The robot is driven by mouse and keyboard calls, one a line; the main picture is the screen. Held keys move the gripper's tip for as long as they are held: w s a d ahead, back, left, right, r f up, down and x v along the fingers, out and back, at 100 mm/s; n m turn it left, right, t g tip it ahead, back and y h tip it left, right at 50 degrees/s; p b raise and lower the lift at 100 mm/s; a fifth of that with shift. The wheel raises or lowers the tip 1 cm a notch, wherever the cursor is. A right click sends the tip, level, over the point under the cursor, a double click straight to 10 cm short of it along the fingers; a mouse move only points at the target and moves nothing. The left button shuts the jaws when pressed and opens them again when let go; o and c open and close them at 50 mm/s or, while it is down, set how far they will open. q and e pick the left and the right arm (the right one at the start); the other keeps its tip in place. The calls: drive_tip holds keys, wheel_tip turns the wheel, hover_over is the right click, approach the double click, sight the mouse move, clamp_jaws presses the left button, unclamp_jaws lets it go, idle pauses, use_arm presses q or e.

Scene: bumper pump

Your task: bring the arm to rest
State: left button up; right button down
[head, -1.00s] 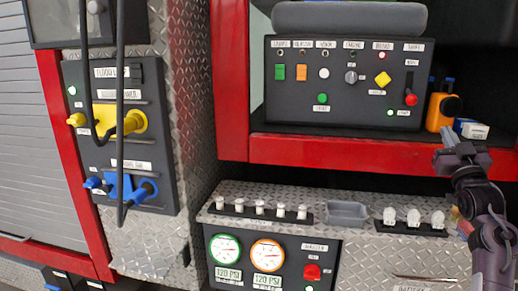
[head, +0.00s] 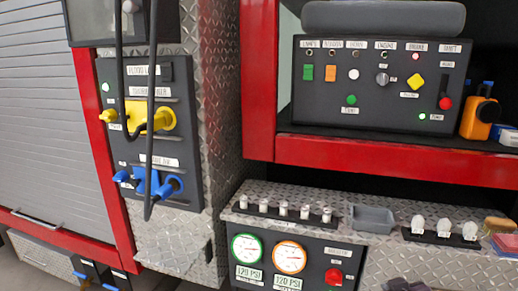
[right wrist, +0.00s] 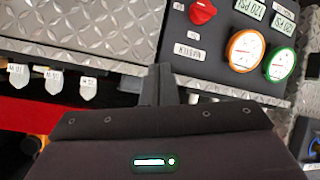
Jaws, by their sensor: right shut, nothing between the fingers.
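My right gripper (head: 408,285) shows only as a dark tip at the bottom edge of the head view, in front of the diamond-plate panel below the ledge. In the right wrist view its two fingers (right wrist: 164,84) are together with nothing between them. They lie in front of the diamond plate and the dark gauge panel (right wrist: 217,62), which appears upside down there. I cannot tell whether they touch anything. Most of my right arm is out of the head view. My left gripper is not in view.
A diamond-plate ledge (head: 390,213) carries white knobs, a grey tray (head: 372,219) and a sponge (head: 500,227). The gauge panel (head: 315,250) has a green and an orange gauge. Above are the switch panel (head: 380,100) and an orange bottle (head: 479,115). Hose valves are at left.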

drive_tip(key=s+a+f+g+y, duration=0.1)
drive_tip(key=s+a+f+g, duration=0.25)
drive_tip(key=s, duration=0.35)
drive_tip(key=s+a+f+g, duration=0.2)
drive_tip(key=s+a, duration=0.2)
drive_tip(key=s, duration=0.4)
drive_tip(key=s+a+f+g+y, duration=0.1)
drive_tip(key=s+a+f+g, duration=0.2)
drive_tip(key=s, duration=0.4)
wheel_tip(320, 180, down, 29)
drive_tip(key=s+a+p, duration=0.2)
drive_tip(key=s, duration=0.1)
drive_tip(key=s+d+f+g, duration=0.1)
drive_tip(key=s+d+f, duration=0.1)
drive_tip(key=s+f, duration=0.6)
drive_tip(key=s+d+f+g+p, duration=0.1)
drive_tip(key=s+d+f, duration=0.1)
drive_tip(key=s+f, duration=0.6)
drive_tip(key=s, duration=0.3)
drive_tip(key=shift+f+n, duration=0.15)
drive_tip(key=shift+n, duration=0.15)
drive_tip(key=shift+s, duration=0.1)
